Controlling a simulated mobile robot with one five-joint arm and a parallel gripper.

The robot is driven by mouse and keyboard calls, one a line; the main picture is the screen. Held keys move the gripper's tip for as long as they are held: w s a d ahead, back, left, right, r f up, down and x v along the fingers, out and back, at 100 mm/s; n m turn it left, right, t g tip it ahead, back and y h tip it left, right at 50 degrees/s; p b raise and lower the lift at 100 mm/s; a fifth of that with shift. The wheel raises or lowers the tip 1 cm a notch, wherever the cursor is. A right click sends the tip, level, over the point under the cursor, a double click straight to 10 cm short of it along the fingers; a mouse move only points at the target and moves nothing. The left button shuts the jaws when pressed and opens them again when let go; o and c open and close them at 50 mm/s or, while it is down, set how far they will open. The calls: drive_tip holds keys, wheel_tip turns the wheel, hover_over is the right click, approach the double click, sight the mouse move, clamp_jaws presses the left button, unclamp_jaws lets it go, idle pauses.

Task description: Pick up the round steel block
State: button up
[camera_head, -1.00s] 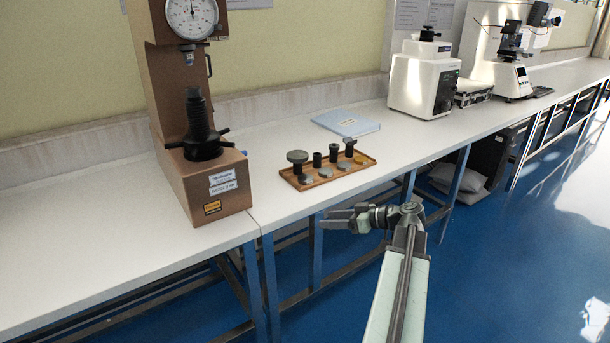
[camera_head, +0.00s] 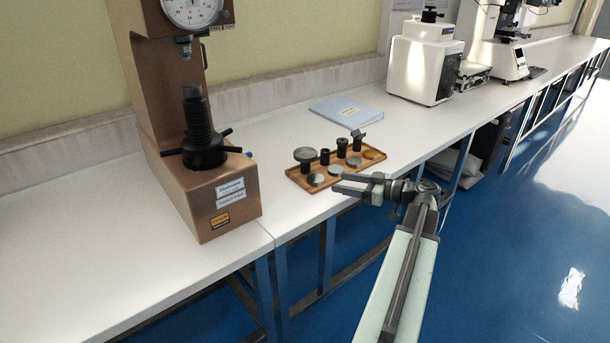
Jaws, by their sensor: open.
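Several small flat round blocks lie along the front of a wooden tray (camera_head: 296,184) on the bench. A grey steel-coloured round block (camera_head: 316,180) lies at the left end, with another pale grey round block (camera_head: 335,171) to its right. I cannot tell which of these the task means. A brass-coloured round block (camera_head: 371,155) lies at the right end. My gripper (camera_head: 339,182) is open and empty, its fingers pointing left at the tray's front edge in the picture. It appears close to the grey blocks but apart from them; its height over the tray is hard to judge.
Black-stemmed fittings, one with a wide round top (camera_head: 304,154), stand in the tray behind the blocks. A brown hardness tester (camera_head: 215,195) stands left of the tray. A blue-grey folder (camera_head: 345,111) lies behind it. A white tester (camera_head: 418,65) stands farther back. Bench around the tray is clear.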

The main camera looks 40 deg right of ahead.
sight(317, 178)
drive_tip(key=b+x, duration=0.1)
drive_tip(key=x, duration=0.7)
drive_tip(key=shift+w+d, duration=0.1)
clamp_jaws()
drive_tip(key=shift+r, duration=0.1)
wheel_tip(317, 178, up, 3)
drive_tip(key=p, duration=0.3)
drive_tip(key=shift+r, duration=0.25)
drive_tip(key=s+r+p, duration=0.1)
drive_tip(key=s, duration=1.5)
drive_tip(key=shift+d+p, duration=0.3)
drive_tip(key=shift+d, duration=0.05)
drive_tip(key=shift+r, duration=0.15)
drive_tip(key=shift+s, duration=0.15)
